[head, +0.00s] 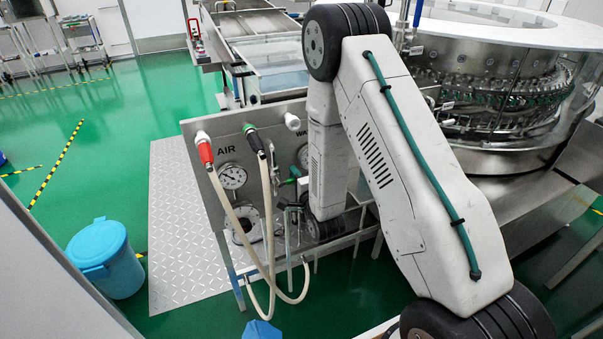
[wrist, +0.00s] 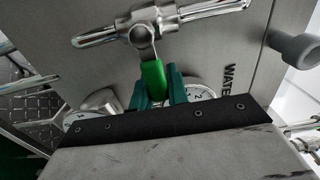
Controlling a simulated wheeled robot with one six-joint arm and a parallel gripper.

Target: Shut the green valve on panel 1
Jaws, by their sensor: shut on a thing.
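The green valve handle (wrist: 153,79) sits below a metal valve body (wrist: 146,32) with chrome arms, on a steel panel (wrist: 205,55). My gripper (wrist: 158,92) has one teal finger on each side of the handle and is shut on it. In the head view, the panel (head: 236,147) carries the word AIR and a partly hidden second label. My arm covers much of the panel's right side there. Only small green parts show beside the arm, so the grip is unclear from that view. No panel number is readable.
Pressure gauges (head: 232,176) are close by. A round washer (head: 490,75) stands behind my arm. A blue bin (head: 105,262) stands on the green floor at left.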

